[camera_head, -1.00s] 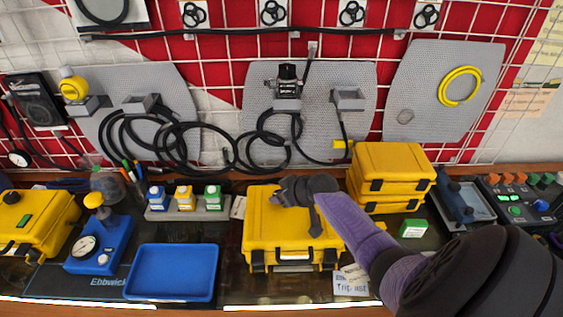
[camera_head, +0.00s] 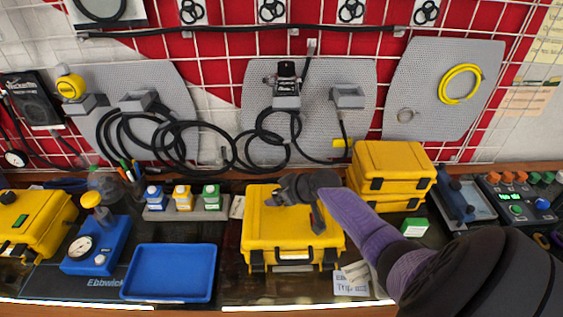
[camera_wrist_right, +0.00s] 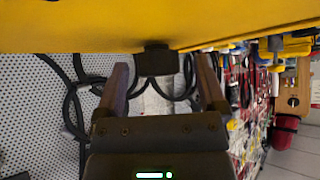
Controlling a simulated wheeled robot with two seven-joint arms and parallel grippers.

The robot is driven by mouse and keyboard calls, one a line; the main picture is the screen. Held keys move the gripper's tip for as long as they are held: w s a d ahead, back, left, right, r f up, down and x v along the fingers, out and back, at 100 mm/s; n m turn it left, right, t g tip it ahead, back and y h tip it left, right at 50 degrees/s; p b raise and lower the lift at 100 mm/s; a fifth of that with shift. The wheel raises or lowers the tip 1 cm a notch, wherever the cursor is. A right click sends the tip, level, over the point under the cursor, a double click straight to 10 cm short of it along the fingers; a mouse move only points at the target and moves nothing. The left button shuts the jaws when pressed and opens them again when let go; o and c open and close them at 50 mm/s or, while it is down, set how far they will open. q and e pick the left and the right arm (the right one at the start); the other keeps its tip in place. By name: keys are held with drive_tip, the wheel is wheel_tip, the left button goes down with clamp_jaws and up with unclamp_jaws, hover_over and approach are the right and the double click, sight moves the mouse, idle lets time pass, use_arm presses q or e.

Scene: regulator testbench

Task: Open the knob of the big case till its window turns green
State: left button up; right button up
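The big yellow case (camera_head: 290,252) stands closed in the middle of the bench in the head view. My right gripper (camera_head: 274,196) is over its top. In the right wrist view the case's yellow surface (camera_wrist_right: 90,25) fills the top, with a black knob (camera_wrist_right: 154,61) projecting from it. The fingers of my right gripper (camera_wrist_right: 159,72) are apart, one on each side of the knob, with gaps visible. A small dark strip with a reddish part (camera_head: 317,219) shows on the lid beside my wrist; I cannot tell if it is the window. My left gripper is out of view.
Two stacked yellow cases (camera_head: 392,165) stand behind right, with a small green box (camera_head: 415,228) near them. A blue tray (camera_head: 168,274), a blue gauge unit (camera_head: 95,248) and another yellow case (camera_head: 35,225) are on the left. Cards (camera_head: 352,280) lie in front.

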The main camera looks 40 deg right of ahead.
drive_tip(key=p+v, duration=0.3)
drive_tip(key=v, duration=0.6)
drive_tip(key=shift+w+p, duration=0.1)
drive_tip(key=shift+p, duration=0.2)
drive_tip(key=shift+s+r, duration=0.4)
